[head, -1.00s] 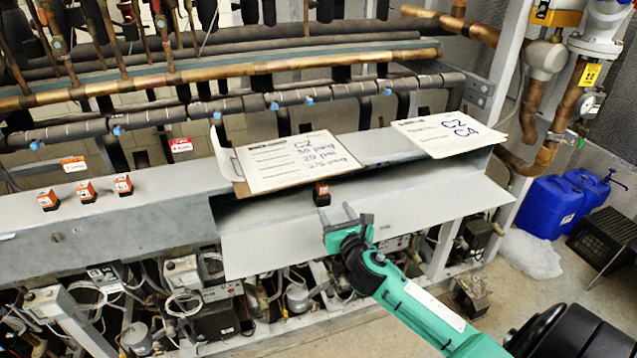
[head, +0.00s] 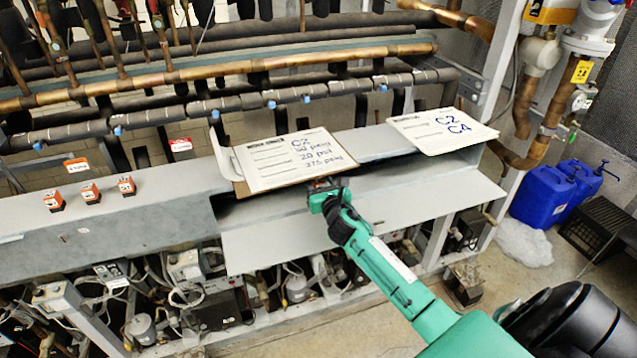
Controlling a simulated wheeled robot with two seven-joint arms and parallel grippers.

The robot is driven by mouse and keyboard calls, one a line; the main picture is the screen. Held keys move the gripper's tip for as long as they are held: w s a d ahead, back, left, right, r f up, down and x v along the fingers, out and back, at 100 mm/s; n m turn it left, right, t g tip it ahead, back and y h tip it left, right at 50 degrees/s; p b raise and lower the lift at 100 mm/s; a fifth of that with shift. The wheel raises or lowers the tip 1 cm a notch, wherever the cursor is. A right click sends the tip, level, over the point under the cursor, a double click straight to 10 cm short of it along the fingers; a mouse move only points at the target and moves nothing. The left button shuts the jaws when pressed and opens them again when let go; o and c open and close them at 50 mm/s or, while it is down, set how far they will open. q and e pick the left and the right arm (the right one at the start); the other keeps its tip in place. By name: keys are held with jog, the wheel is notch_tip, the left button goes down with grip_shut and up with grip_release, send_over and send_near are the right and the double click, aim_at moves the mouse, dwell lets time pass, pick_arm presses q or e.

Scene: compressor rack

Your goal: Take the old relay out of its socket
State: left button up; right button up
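The relay at the open panel (head: 265,236) is a small dark block with an orange-red top; now only a sliver of orange (head: 321,184) shows, just below the clipboard's lower edge. Its socket is hidden. My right gripper (head: 322,190), on the green arm from the lower right, is at the relay, with its fingers around or right beside it. The view does not show whether the fingers press on it. My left gripper is not in view.
A clipboard (head: 295,160) with handwriting lies just behind the gripper. Another written sheet (head: 443,131) lies to its right. Several orange-topped relays (head: 90,193) stand on the grey ledge at left. Pipes run behind; wiring hangs below the panel.

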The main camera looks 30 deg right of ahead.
jog(key=shift+w, duration=0.2)
jog(key=shift+s, duration=0.1)
jog(key=shift+c, duration=0.4)
jog(key=c, duration=1)
jog(key=shift+r, duration=0.1)
